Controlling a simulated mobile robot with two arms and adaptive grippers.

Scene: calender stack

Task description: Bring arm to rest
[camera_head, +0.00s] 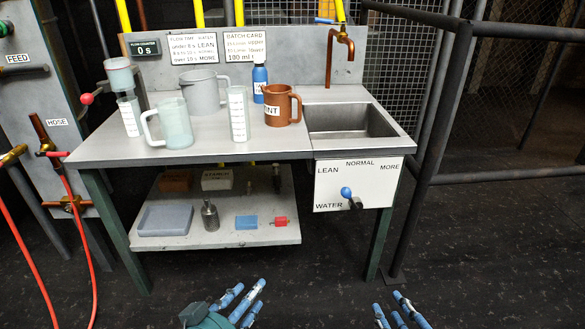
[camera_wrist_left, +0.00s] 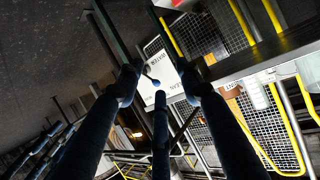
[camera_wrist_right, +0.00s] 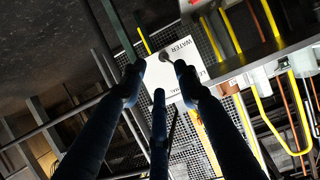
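My left gripper (camera_head: 248,290) is at the bottom middle of the head view, low in front of the bench. Its blue fingers are spread, with nothing between them; they also show apart in the left wrist view (camera_wrist_left: 161,75). My right gripper (camera_head: 388,300) is at the bottom, to the right of the left one. Its fingers are apart and empty, also in the right wrist view (camera_wrist_right: 160,72). Both grippers are clear of the bench in the head view. Most of both arms is outside the head view.
A metal bench (camera_head: 205,146) holds a grey jug (camera_head: 203,88), a translucent jug (camera_head: 174,122), a brown jug (camera_head: 278,106) and cylinders. A sink (camera_head: 349,121) and a WATER panel (camera_head: 333,190) with a blue-knobbed lever (camera_head: 350,195) are at right. Railings (camera_head: 437,140) stand farther right.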

